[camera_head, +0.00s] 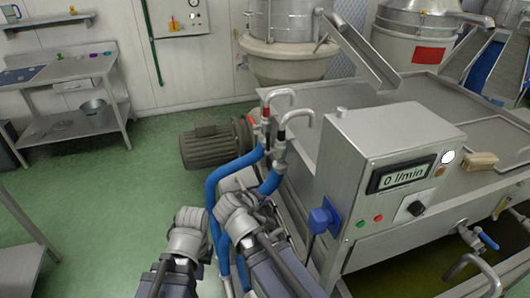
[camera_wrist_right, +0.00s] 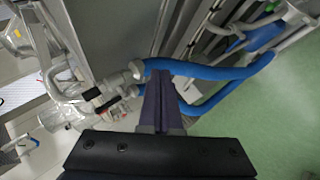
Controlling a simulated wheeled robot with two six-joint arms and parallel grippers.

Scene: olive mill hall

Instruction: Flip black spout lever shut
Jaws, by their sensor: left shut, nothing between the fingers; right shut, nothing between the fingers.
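Two curved metal spouts stand at the tank's left corner, one behind (camera_head: 277,93) and one in front (camera_head: 298,115), each fed by a blue hose. The black lever (camera_head: 281,134) is on the front spout's valve; a red lever (camera_head: 265,113) is on the rear one. In the right wrist view the black lever (camera_wrist_right: 92,94) lies left of my right gripper's fingertips (camera_wrist_right: 163,75), apart from them. My right gripper (camera_head: 235,203) is shut and empty, below and left of the valves. My left gripper (camera_head: 189,218) is shut and empty, further left.
The blue hose (camera_head: 212,185) runs close to my right gripper. A grey motor (camera_head: 215,145) stands behind it. The control box (camera_head: 385,165), reading 0 l/min, stands right of the spouts. The green floor (camera_head: 120,190) to the left is open.

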